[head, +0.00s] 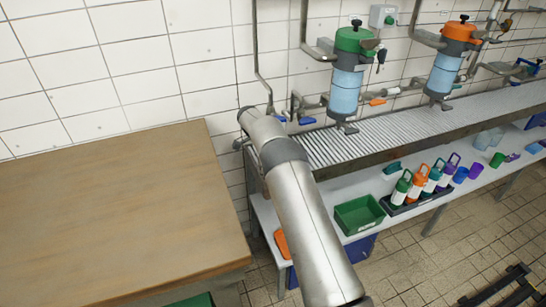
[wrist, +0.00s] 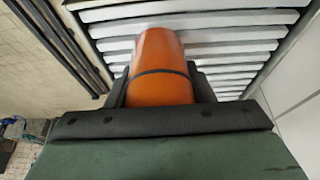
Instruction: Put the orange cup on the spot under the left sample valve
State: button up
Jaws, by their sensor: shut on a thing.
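In the wrist view, my gripper (wrist: 158,92) is shut on the orange cup (wrist: 160,58), with one dark finger on each side. A dark line runs across the cup. Slats of a pale rack lie behind the cup; I cannot tell whether it touches them. In the head view, my arm hides the cup and gripper near the left end of the slatted rack (head: 400,134). Small valves with blue levers (head: 306,121) are on the pipes there, and one with an orange lever (head: 377,101) is further right. The spot under the left sample valve cannot be made out.
A green-topped filter (head: 348,68) and an orange-topped filter (head: 452,55) hang above the rack. A lower shelf holds a green bin (head: 359,214), a tray of bottles (head: 425,195) and loose cups. A wooden table (head: 110,210) stands at left, its top clear.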

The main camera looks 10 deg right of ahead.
jog(key=shift+w+d+f, duration=0.1)
jog(key=shift+d+f, duration=0.15)
jog(key=shift+f, duration=0.05)
jog(key=shift+f+b, duration=0.2)
jog(key=shift+b, duration=0.1)
jog(key=o, duration=1)
jog(key=shift+r, duration=0.1)
jog(key=shift+c, duration=0.2)
jog(key=shift+r, duration=0.1)
jog(key=v, duration=1.2)
